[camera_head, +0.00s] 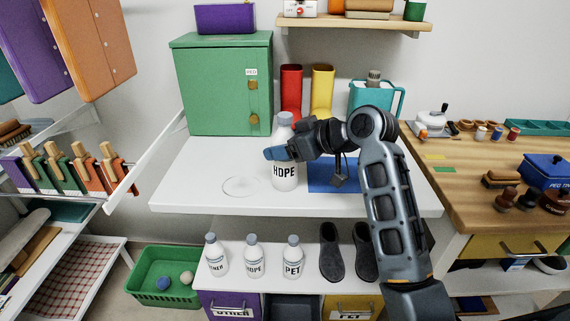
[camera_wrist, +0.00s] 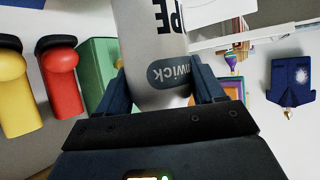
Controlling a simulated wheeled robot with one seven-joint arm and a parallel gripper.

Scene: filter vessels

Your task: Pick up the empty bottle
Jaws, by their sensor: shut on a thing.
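A white bottle labelled HDPE (camera_head: 285,178) with a grey cap stands upright on the white upper shelf (camera_head: 205,185), or just above it; I cannot tell which. My gripper (camera_head: 275,153) is shut on it around its upper part, with the fingers reaching in from the right. In the wrist view the bottle (camera_wrist: 152,45) fills the space between the two dark blue fingers (camera_wrist: 160,88). Several similar white bottles stand on the lower shelf, among them one marked HDPE (camera_head: 254,260) and one marked PET (camera_head: 292,259). Whether the held bottle is empty cannot be seen.
A green cabinet (camera_head: 215,90), a red container (camera_head: 291,88) and a yellow container (camera_head: 322,92) stand behind the bottle. A blue mat (camera_head: 325,176) lies right of it. A faint ring (camera_head: 240,186) marks clear shelf to its left.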

